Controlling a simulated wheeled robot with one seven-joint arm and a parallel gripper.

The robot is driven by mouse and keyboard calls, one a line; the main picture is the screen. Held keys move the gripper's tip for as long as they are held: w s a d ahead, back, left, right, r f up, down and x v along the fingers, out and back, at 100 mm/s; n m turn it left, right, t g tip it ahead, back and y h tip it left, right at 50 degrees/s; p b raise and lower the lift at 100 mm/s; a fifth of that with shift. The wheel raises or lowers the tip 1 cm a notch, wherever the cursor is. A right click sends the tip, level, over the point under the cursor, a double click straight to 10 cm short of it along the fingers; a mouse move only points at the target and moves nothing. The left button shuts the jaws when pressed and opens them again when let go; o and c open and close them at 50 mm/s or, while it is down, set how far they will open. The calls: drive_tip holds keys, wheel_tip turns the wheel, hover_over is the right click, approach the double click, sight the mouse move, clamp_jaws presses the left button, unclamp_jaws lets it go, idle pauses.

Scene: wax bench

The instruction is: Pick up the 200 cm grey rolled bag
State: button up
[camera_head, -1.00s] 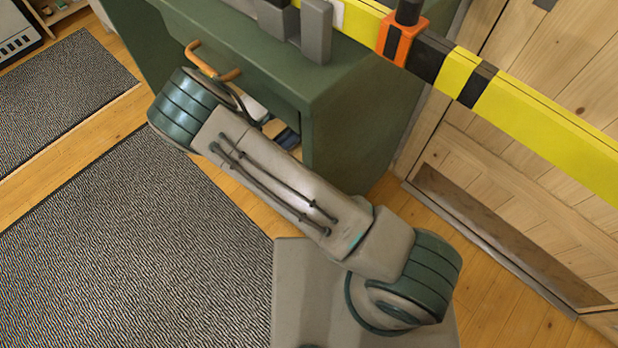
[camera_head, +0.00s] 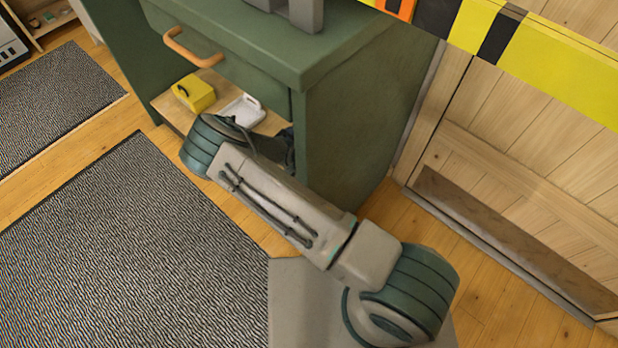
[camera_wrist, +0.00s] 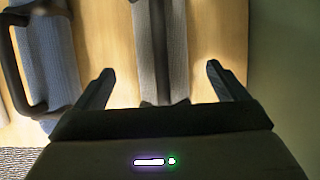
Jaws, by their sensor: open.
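The grey rolled bag (camera_wrist: 172,35) shows in the wrist view as a long, narrow grey fabric shape running up from the gripper on pale wood. My gripper (camera_wrist: 160,76) is open there, with one finger on each side of it and a gap between each finger and the bag. The bag's near end is hidden behind the gripper body. In the head view my arm reaches into the lower shelf of the green cabinet (camera_head: 345,130), and my gripper and the bag cannot be made out there.
A blue-grey bag (camera_wrist: 55,60) with a dark handle lies left of the gripper in the wrist view. In the head view, a yellow case (camera_head: 197,95) and a white case (camera_head: 240,112) sit on the shelf. An orange drawer handle (camera_head: 190,50) juts out above. A yellow-black barrier (camera_head: 560,70) stands right.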

drive_tip(key=b+x, duration=0.1)
drive_tip(key=x, duration=0.1)
drive_tip(key=b+x, duration=0.1)
drive_tip(key=x, duration=0.2)
drive_tip(key=shift+w+d, duration=0.15)
drive_tip(key=shift+d, duration=0.1)
drive_tip(key=shift+r, duration=0.15)
drive_tip(key=c, duration=1.5)
drive_tip(key=shift+o, duration=0.2)
drive_tip(key=shift+r, duration=0.1)
